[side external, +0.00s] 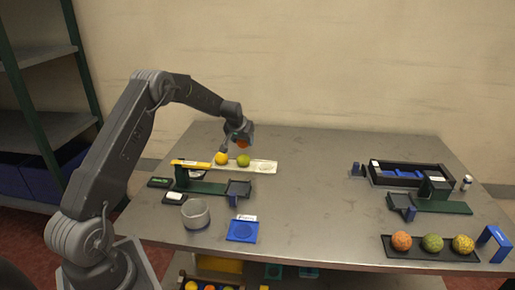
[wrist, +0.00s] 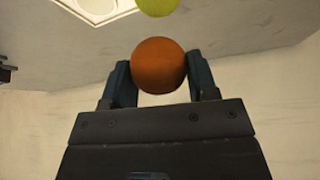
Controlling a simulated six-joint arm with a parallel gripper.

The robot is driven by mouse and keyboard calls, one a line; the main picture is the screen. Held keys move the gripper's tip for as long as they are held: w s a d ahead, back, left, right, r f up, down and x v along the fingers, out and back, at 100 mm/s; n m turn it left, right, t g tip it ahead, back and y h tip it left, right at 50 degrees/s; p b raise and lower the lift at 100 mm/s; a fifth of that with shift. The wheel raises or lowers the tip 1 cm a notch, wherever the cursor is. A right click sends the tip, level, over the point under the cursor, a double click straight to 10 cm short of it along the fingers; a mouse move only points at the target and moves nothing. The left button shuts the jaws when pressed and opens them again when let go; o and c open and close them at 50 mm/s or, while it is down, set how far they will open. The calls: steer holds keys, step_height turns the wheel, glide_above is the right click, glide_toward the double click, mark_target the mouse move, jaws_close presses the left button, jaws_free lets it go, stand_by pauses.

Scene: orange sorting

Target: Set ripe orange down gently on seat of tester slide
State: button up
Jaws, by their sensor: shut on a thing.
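A ripe orange (wrist: 158,65) is held between the two fingers of my gripper (wrist: 160,82) in the wrist view. In the side view my gripper (side external: 239,137) is above the back of the table, with the orange (side external: 243,144) small and partly hidden at its tip. Two green-based devices each have a small dark square tray: one (side external: 205,187) at left centre with its tray (side external: 239,188), the other (side external: 440,206) at right with its tray (side external: 401,203). I cannot tell which is the tester slide. The orange is apart from both.
A pale tray (side external: 263,168) below my gripper holds a yellow fruit (side external: 221,158) and a green fruit (side external: 243,160). A black tray (side external: 393,250) holds three fruits. The table's middle is clear.

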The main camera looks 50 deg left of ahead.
steer(key=shift+s+a+r, duration=0.65)
steer(key=shift+s+r, duration=0.05)
steer(key=shift+s, duration=0.15)
steer(key=s+d, duration=0.8)
steer(key=d, duration=0.4)
steer(key=shift+s+d+f, duration=0.1)
steer(key=shift+f, duration=2)
steer(key=shift+s+d+f, duration=0.1)
steer(key=shift+f, duration=1.95)
steer(key=shift+f, duration=0.2)
